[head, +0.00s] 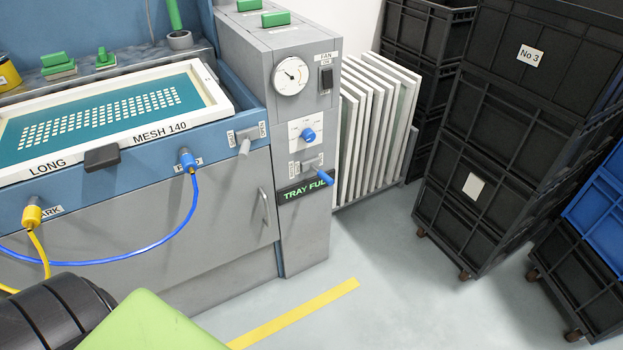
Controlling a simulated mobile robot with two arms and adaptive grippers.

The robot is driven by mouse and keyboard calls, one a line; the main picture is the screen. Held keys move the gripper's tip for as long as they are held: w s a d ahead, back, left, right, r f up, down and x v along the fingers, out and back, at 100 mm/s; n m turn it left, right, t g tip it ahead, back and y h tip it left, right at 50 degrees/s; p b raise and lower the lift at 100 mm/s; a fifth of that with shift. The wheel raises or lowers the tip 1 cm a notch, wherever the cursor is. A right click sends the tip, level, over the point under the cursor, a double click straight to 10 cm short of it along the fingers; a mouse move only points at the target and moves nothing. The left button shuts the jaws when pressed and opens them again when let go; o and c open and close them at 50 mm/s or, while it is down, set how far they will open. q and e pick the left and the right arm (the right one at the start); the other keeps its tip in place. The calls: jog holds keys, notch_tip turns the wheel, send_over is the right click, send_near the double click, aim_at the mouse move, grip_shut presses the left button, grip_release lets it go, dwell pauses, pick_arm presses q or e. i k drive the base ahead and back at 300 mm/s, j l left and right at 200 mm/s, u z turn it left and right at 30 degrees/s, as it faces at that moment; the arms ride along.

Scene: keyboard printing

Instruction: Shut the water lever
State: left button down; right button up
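A lever with a blue handle (324,177) is on the front of the grey control column, above the green "TRAY FULL" display. Its handle sticks out and down to the right; the small label beside it is too small to read for sure. A grey lever (244,147) is on the blue front rail of the washing unit, between two small upright labels, the right one seeming to read OPEN. It points downward. I cannot tell from the lettering which lever is for water. Neither of my grippers is in view.
The column also carries a gauge (291,75), a black fan switch (326,79) and a blue knob (308,134). A blue hose (178,230) loops below the framed screen (105,118). White frames (372,130) and black crates (480,165) stand right. The floor before the column is clear.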

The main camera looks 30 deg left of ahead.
aim_at(321, 173)
jog(key=i+l+u, duration=0.55)
jog(key=u, duration=0.25)
jog(key=l, duration=0.05)
